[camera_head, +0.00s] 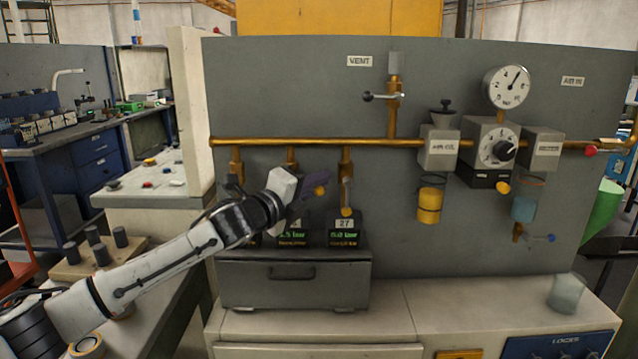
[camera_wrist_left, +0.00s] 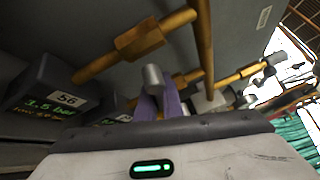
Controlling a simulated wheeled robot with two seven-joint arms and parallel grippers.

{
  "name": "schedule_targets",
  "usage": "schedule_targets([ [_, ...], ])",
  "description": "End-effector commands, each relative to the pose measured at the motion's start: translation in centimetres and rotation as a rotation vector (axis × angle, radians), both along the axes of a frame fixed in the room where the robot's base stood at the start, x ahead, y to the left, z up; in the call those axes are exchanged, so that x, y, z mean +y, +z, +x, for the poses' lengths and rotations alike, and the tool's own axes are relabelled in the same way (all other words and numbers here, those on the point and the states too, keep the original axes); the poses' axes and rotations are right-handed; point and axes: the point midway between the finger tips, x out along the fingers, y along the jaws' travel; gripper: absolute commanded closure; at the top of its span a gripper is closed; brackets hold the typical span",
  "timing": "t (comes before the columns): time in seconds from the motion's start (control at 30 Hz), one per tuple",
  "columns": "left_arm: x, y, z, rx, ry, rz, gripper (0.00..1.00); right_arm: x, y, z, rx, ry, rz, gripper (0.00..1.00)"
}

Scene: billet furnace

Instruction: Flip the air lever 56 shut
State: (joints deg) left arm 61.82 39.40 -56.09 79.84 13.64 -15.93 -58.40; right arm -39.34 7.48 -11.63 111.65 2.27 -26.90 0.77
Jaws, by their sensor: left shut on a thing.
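The box labelled 56 (camera_wrist_left: 68,99), with a green "3.5 bar" readout, shows at the left of the left wrist view. A brass pipe (camera_wrist_left: 140,40) runs up beside it. My left gripper (camera_head: 318,188) is in front of the panel, between the middle and right brass drops. Its purple fingers (camera_wrist_left: 165,100) are shut on a grey rod-like end (camera_wrist_left: 152,75), which I take to be the air lever. Most of the lever is hidden by the gripper and wrist. My right gripper is not in view.
The box labelled 27 (camera_head: 344,224) stands right of the gripper, under a drop with a hanging lever (camera_head: 346,195). A long brass pipe (camera_head: 380,141) crosses above. The gauge (camera_head: 506,87) and regulator dial (camera_head: 497,150) are farther right. A grey drawer unit (camera_head: 295,285) sits below.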

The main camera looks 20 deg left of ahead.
Motion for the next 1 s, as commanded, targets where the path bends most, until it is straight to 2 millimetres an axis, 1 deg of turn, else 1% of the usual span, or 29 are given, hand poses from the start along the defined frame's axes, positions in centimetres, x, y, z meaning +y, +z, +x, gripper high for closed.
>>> schedule_targets([
  [0.03, -0.9, -0.6, -0.2, 0.003, -0.017, -0.017, 1.00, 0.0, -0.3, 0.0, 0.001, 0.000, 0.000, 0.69],
  [0.13, -1.1, -0.6, -0.2, -0.014, -0.019, -0.081, 1.00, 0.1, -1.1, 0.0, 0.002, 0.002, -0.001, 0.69],
  [0.27, -1.1, 0.1, -0.2, -0.046, -0.019, -0.191, 1.00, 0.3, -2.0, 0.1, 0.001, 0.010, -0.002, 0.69],
  [0.43, -1.0, 1.1, -0.2, -0.072, -0.018, -0.279, 1.00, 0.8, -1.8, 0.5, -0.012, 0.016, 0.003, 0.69],
  [0.73, -1.1, 1.4, -0.2, -0.074, -0.019, -0.291, 1.00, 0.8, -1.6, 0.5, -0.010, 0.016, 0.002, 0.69],
  [0.77, -1.1, 1.4, -0.2, -0.074, -0.019, -0.291, 0.91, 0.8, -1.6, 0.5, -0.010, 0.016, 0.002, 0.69],
  [0.8, -1.1, 1.4, -0.2, -0.074, -0.019, -0.291, 0.84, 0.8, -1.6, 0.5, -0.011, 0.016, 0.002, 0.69],
  [0.87, -1.0, 1.4, -0.2, -0.074, -0.018, -0.290, 0.74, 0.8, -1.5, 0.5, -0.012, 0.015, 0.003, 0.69],
  [1.0, -0.7, 1.6, -0.1, -0.077, -0.012, -0.287, 0.74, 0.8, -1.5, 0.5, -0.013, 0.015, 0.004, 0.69],
])
